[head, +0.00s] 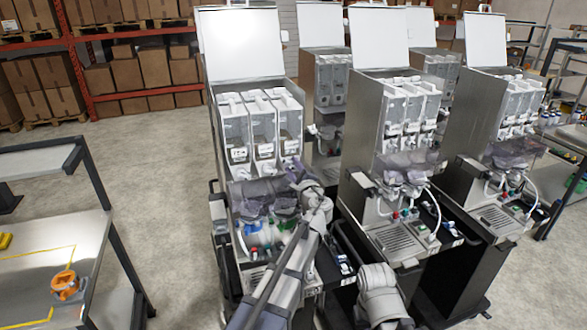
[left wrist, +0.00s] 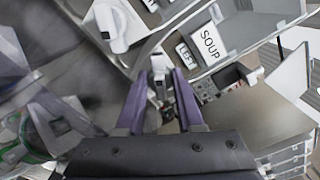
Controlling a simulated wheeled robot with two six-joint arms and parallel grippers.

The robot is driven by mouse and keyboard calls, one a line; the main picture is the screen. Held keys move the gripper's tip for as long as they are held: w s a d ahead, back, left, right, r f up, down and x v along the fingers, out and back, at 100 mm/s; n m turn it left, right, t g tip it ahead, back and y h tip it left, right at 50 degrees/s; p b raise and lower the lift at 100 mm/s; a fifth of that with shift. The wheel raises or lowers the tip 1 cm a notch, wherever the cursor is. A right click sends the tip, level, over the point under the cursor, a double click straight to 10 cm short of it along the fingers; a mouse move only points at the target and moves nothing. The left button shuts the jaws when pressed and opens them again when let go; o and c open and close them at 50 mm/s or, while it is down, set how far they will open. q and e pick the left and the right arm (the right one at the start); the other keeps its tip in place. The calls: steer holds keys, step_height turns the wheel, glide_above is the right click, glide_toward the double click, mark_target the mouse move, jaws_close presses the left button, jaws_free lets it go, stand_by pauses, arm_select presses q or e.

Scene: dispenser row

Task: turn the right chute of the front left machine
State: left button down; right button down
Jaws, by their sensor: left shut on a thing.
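The front left machine (head: 215,135) is a steel dispenser with its white lid raised and several clear canisters side by side. My left gripper (head: 294,172) is at its right side, just under the right canister (head: 290,125). In the left wrist view the two purple fingers of the gripper (left wrist: 160,95) close on a small pale chute (left wrist: 158,64). The chute's lower part is hidden between the fingers. Labels reading SOUP (left wrist: 209,41) and LEFT are near it. In the head view my wrist largely hides the chute. My right gripper is out of view.
Another white chute (left wrist: 112,25) is close by at the upper left of the wrist view. More machines (head: 400,110) stand to the right and behind. A table (head: 40,255) with an orange object (head: 66,286) is at the left. The floor (head: 165,190) between is clear.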

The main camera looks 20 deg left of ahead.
arm_select(q)
steer(key=n, duration=0.6)
steer(key=shift+f+n, duration=0.15)
steer(key=shift+n, duration=0.15)
steer(key=n, duration=0.5)
steer(key=shift+n, duration=0.3)
steer(key=c, duration=0.9)
jaws_free()
steer(key=v, duration=0.7)
steer(key=shift+s+d, duration=0.25)
steer(key=shift+s, duration=0.1)
steer(key=shift+f, duration=0.15)
